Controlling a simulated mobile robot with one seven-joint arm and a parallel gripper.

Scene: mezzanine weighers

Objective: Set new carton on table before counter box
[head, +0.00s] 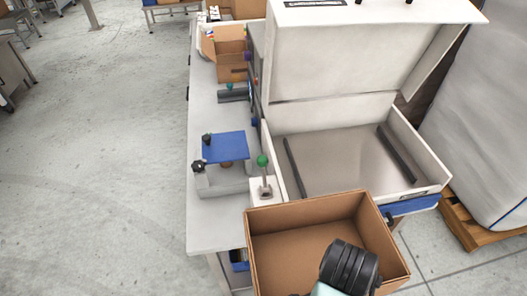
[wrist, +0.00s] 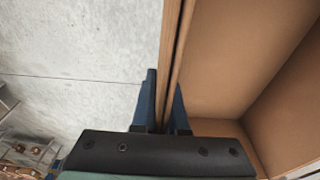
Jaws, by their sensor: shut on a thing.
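An open, empty brown carton (head: 265,245) is at the bottom of the head view, in front of the white open-lidded box. My gripper (wrist: 165,100) is shut on one upright wall of this carton (wrist: 225,60), with a blue finger on each side of it. In the head view my wrist covers the carton's near right part, and the fingertips are hidden. Bare floor shows beside the held wall in the wrist view. The pale table (head: 205,225) runs away to the left of the white box (head: 345,165), which I cannot surely name as the counter box.
A weigher with a blue plate (head: 222,145) and a green-knobbed lever (head: 264,170) stand on the table near the carton. Another open carton (head: 228,50) stands farther back. A wrapped load (head: 485,110) on a pallet is at the right.

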